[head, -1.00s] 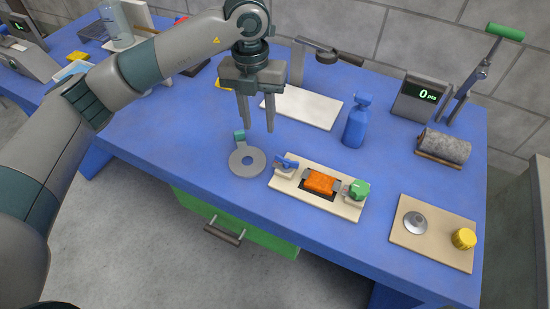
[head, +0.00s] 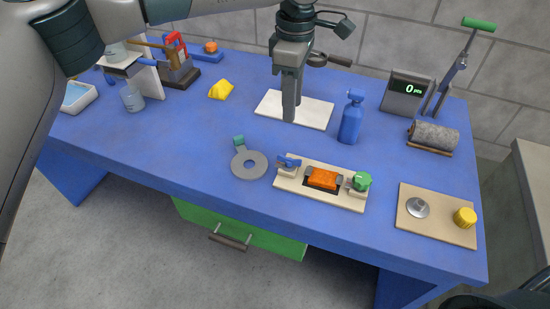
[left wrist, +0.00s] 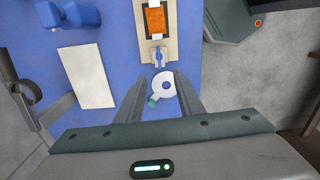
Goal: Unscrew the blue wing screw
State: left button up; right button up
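The blue wing screw (head: 288,163) sits at the left end of a beige fixture board (head: 341,199), which also bears an orange block (head: 322,178) in a dark clamp and a green knob (head: 361,181). The wing screw also shows in the left wrist view (left wrist: 159,58), beyond the fingertips. My left gripper (head: 289,118) hangs above the table, behind the wing screw and in front of the white sheet, apart from both. Its fingers overlap in the head view, but the left wrist view shows them spread and empty (left wrist: 162,85). My right gripper is not in view.
A grey ring with a teal tab (head: 236,165) lies left of the board. A blue spray bottle (head: 351,117) stands behind it. Another board (head: 440,231) with a metal disc and yellow knob is at right. A white sheet (head: 318,111) lies flat at the back.

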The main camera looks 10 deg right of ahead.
aim_at(289, 157)
pick_arm(q)
jog(key=shift+d+r+m, duration=0.1)
jog(key=shift+m, duration=0.3)
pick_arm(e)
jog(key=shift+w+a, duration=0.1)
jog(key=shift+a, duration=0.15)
pick_arm(q)
jog(key=shift+w, duration=0.1)
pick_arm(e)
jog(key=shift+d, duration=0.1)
